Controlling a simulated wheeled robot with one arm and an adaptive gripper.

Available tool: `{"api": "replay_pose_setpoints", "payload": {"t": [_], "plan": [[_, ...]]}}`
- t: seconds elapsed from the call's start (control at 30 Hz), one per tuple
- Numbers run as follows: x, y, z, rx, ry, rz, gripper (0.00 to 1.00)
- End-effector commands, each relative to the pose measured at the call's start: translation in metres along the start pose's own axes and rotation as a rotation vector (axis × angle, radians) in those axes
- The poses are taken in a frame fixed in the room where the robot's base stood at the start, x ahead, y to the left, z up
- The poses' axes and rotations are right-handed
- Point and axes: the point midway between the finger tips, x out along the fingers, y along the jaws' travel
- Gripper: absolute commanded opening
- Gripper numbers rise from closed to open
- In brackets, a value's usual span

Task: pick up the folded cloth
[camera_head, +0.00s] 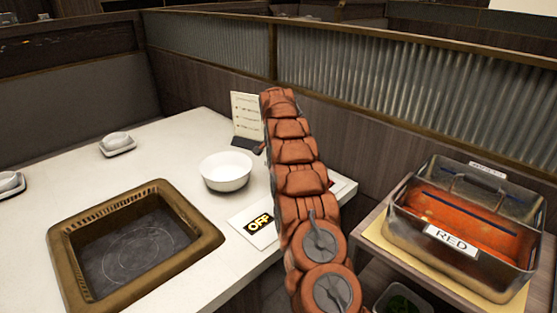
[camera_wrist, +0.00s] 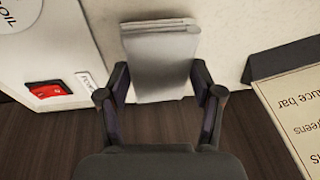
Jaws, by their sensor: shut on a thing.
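The folded cloth (camera_wrist: 160,62) is pale grey and shows in the wrist view, upper middle, in front of the white table edge. My gripper (camera_wrist: 159,80) has one dark finger on each side of it, closed on its left and right edges. Whether the cloth still touches the table is not clear.
A menu card (camera_head: 246,113) on a dark base stands near my arm. A red switch (camera_wrist: 48,90) is left of my gripper. A RED-labelled bin (camera_head: 400,228) stands right.

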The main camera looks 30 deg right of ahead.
Motion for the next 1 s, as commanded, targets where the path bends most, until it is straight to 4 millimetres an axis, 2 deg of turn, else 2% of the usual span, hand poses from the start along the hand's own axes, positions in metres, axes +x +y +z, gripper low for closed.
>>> {"api": "replay_pose_setpoints", "payload": {"t": [0.37, 1.0], "plan": [[-0.011, 0.023, 0.019, -0.001, -0.001, -0.001, 0.36], [-0.035, 0.074, 0.060, -0.001, 0.000, -0.003, 0.36]]}}
